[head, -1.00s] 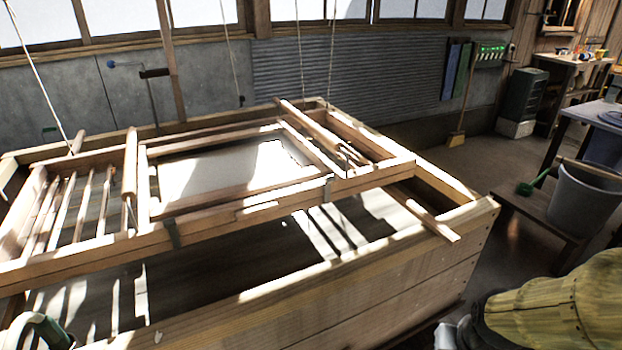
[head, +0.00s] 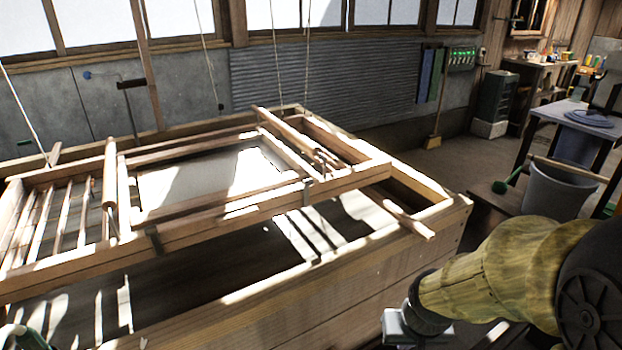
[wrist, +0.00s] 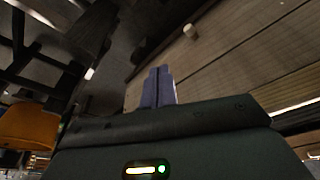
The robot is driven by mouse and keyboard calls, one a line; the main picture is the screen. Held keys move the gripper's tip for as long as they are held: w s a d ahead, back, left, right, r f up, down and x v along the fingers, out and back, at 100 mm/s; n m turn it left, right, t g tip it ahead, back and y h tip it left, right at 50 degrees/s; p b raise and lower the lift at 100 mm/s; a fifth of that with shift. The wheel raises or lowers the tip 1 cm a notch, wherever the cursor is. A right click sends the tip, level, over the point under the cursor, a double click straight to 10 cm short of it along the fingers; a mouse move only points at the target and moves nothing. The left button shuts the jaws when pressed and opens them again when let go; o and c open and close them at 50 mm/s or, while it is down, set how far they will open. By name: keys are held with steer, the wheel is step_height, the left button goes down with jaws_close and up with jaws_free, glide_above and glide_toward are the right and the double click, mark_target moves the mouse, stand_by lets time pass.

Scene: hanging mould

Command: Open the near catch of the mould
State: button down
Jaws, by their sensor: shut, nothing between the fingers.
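The mould (head: 215,210) is a wooden frame with a pale sheet, hanging on cords over a large wooden vat. Two small dark metal clips, which look like its catches, sit on its near rail: one on the left (head: 154,240) and one on the right (head: 307,188). I cannot tell from here whether either is open. My gripper (wrist: 157,70) shows in the wrist view with its two bluish fingers together and nothing between them. In the head view, my arm is at the lower right, outside the vat and well apart from the clips; the fingertips are not clear there.
The vat's near wall (head: 330,290) stands between my arm and the mould; its planks (wrist: 220,50) also fill the right of the wrist view. A grey bucket (head: 560,190) and a bench stand at the right. Cords (head: 277,60) hang above the mould.

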steer(key=w+a+r+n+t+y+p, duration=0.1)
steer(key=w+a+r+n+t+p, duration=0.15)
steer(key=w+r+p, duration=0.4)
steer(key=w+a+r+n+t+y+p, duration=0.1)
steer(key=w+a+r+t+p, duration=0.15)
steer(key=w, duration=0.75)
steer(key=n+t+y+p, duration=0.3)
steer(key=y+p, duration=0.2)
steer(key=p, duration=0.5)
glide_toward(308, 180)
step_height(308, 180, up, 4)
steer(key=shift+w, duration=0.25)
steer(key=p+x, duration=0.2)
steer(key=x, duration=0.7)
steer(key=shift+w+a+r+p, duration=0.1)
steer(key=shift+w+a+p, duration=0.15)
steer(key=shift+p, duration=0.1)
steer(key=shift+f, duration=0.35)
steer(key=shift+s+d+f+p, duration=0.35)
steer(key=shift+s+f, duration=0.2)
steer(key=shift+f, duration=0.1)
steer(key=shift+s+d+f+p, duration=0.35)
steer(key=shift+s+f, duration=0.15)
steer(key=shift+f, duration=0.15)
